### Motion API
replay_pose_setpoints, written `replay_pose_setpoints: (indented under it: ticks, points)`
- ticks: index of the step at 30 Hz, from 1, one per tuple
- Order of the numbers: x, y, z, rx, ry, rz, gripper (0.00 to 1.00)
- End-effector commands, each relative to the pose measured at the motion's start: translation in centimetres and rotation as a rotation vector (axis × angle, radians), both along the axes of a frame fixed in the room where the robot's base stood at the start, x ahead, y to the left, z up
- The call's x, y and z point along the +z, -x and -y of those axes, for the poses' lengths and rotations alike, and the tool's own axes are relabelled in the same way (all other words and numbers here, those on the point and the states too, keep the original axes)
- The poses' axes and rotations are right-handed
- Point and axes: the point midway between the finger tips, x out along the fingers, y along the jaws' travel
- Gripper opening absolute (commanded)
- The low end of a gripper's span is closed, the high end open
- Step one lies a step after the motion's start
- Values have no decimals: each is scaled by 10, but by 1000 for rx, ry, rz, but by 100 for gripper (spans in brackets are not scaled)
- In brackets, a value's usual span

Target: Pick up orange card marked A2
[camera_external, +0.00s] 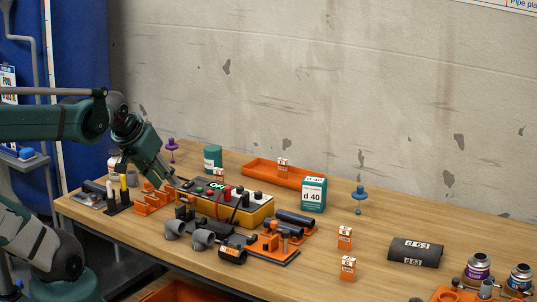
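Several small orange cards with white labels stand on the bench. One card (345,237) is right of centre, and a second card (348,267) stands in front of it, nearer the bench's front edge. A third card (283,164) shows at the long orange tray at the back. Their marks are too small to read, so I cannot tell which is A2. My gripper (175,184) points down at the left, beside the left end of the yellow-and-black control box (240,209), well away from these cards. Its fingers are small and partly merged with objects behind; their opening is unclear.
A green d 40 box (313,195) stands behind the two right-hand cards. A black d 63 pipe (415,253) lies to their right. Grey pipe fittings (203,240) and an orange clamp fixture (275,245) are left of them. An orange tray (255,170) lies near the wall.

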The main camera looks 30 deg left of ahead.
Motion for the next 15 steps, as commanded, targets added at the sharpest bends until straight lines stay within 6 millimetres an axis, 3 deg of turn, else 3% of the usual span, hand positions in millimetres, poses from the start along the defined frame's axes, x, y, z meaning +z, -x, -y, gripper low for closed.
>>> replay_pose_setpoints:
  ticks: [8,15]
  points:
    - [7,-12,13,-56,-11,-15,28]
    - [16,-35,41,-168,-28,-43,28]
